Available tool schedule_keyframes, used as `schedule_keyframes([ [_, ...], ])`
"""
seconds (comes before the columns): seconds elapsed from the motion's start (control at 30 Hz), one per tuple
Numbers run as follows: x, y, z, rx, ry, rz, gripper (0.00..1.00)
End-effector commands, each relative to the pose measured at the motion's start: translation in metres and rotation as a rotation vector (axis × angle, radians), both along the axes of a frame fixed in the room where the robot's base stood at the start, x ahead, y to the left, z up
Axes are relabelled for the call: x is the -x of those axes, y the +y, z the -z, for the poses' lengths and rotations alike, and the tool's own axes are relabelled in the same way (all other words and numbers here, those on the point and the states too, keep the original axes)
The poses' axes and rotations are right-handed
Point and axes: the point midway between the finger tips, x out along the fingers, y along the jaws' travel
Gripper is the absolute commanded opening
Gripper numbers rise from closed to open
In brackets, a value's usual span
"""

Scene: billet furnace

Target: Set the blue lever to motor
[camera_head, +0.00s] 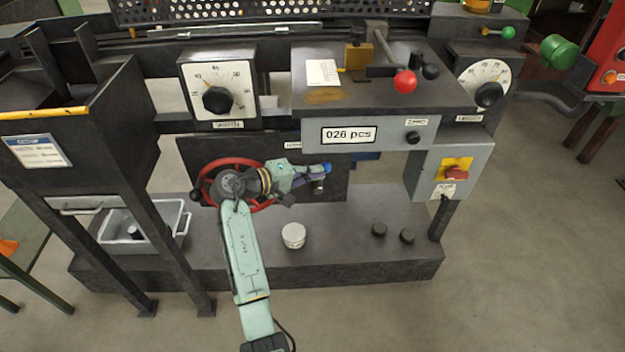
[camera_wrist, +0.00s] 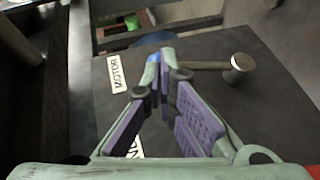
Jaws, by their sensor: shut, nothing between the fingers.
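The blue lever's tip (camera_head: 326,167) shows at the end of my gripper (camera_head: 318,170) in the head view, in front of the dark panel under the counter box. In the wrist view the blue tip (camera_wrist: 154,57) is partly hidden behind the fingertips of my gripper (camera_wrist: 162,65). A metal rod runs right from there to a round metal hub (camera_wrist: 237,68). The fingers are shut together, beside or touching the tip; contact cannot be told. A white MOTOR label (camera_wrist: 118,73) lies left of the tip. A second label (camera_wrist: 136,147) is mostly hidden by the fingers.
A red handwheel (camera_head: 232,163) sits behind my arm, left of the lever. The counter box (camera_head: 349,134) overhangs above. A grey switch box with a red knob (camera_head: 455,173) stands right. A white cylinder (camera_head: 293,235) stands on the base plate below.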

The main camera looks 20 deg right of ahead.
Motion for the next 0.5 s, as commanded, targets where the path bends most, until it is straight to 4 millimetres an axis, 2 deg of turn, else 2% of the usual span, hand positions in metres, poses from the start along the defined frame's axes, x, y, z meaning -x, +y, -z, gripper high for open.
schedule_keyframes([
  [0.2, -0.003, -0.016, -0.002, 0.002, 0.001, 0.002, 0.00],
  [0.5, 0.001, -0.028, 0.000, 0.003, 0.002, 0.001, 0.00],
])
